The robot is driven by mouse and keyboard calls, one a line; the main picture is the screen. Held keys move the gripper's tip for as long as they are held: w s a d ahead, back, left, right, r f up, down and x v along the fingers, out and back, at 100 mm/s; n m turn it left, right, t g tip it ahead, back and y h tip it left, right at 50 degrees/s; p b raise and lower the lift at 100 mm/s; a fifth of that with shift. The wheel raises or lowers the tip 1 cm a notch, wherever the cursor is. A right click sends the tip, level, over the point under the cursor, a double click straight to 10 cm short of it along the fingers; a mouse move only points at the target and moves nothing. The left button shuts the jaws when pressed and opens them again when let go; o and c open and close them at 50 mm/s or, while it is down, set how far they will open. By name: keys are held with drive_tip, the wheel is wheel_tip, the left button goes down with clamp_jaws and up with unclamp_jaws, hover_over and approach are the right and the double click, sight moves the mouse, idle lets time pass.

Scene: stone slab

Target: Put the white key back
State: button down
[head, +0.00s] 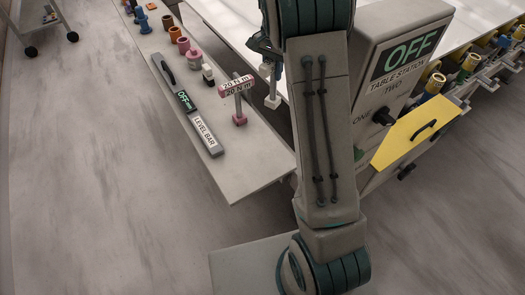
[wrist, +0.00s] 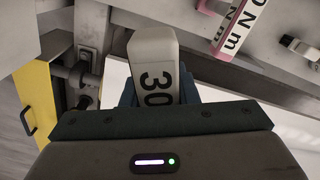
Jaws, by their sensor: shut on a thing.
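The white key (head: 272,92) hangs upright below my gripper (head: 264,48) in the head view, just right of the pink key. In the wrist view, the white key's end (wrist: 153,55), marked 30, sits between the blue fingers of my gripper (wrist: 158,92). My gripper is shut on it. The arm hides part of the gripper in the head view, and the key's lower end is hidden in the wrist view.
A pink key (head: 239,100) labelled 20 N m stands on the grey shelf (head: 245,160). A level bar (head: 188,108) lies left of it. Several coloured sockets (head: 183,46) line the shelf behind. The table station (head: 400,70) and its yellow flap (head: 415,132) are at the right.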

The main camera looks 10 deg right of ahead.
drive_tip(key=s+a+f+p, duration=0.2)
drive_tip(key=s+a+f, duration=0.4)
drive_tip(key=s+f, duration=0.3)
drive_tip(key=shift+s+f, duration=0.4)
drive_tip(key=shift+f, duration=0.55)
drive_tip(key=shift+f, duration=0.2)
drive_tip(key=c, duration=1.1)
unclamp_jaws()
drive_tip(key=shift+r, duration=0.1)
wheel_tip(320, 180, up, 12)
drive_tip(key=shift+r+b, duration=0.15)
drive_tip(key=shift+b, duration=0.3)
